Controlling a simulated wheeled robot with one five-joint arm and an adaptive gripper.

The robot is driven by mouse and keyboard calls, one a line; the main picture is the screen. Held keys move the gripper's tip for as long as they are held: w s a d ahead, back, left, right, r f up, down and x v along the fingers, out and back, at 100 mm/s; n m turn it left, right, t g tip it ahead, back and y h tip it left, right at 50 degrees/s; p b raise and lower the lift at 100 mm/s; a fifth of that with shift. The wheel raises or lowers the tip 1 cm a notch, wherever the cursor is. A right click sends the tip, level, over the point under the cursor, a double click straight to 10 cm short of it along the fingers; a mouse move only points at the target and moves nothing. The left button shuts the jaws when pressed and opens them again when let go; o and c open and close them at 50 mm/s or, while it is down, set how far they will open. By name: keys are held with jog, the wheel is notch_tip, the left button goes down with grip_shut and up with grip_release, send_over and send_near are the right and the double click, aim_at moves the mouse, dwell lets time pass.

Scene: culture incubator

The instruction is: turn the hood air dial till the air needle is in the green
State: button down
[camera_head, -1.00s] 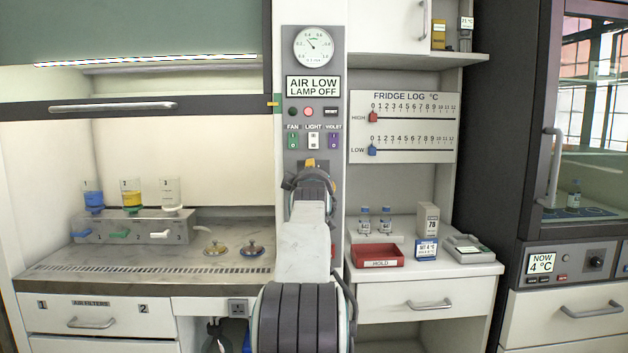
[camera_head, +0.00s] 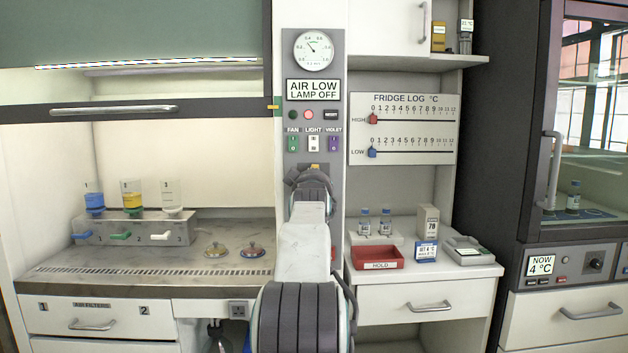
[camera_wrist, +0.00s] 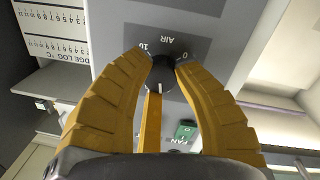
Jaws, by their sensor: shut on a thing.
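The hood air dial (camera_wrist: 161,74) is a dark round knob on the grey panel, under the word AIR with marks 0 and 10. In the head view my arm hides the dial. The round white air gauge (camera_head: 314,49) is at the top of the panel, its needle pointing up and left. I cannot make out clearly whether the needle is in the green. The sign (camera_head: 313,90) below reads AIR LOW, LAMP OFF.
The green FAN switch (camera_wrist: 185,132) is close to my right finger in the wrist view. The LIGHT switch (camera_head: 313,143) and VIOLET switch (camera_head: 334,143) sit above my wrist. A red lamp (camera_head: 308,115) is lit. The hood sash (camera_head: 130,108) is at left.

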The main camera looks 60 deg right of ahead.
jog(key=shift+f+m, duration=0.15)
jog(key=shift+m, duration=0.75)
jog(key=c, duration=0.9)
grip_release()
jog(key=shift+w, duration=0.1)
jog(key=shift+v, duration=6)
jog(key=shift+d, duration=0.1)
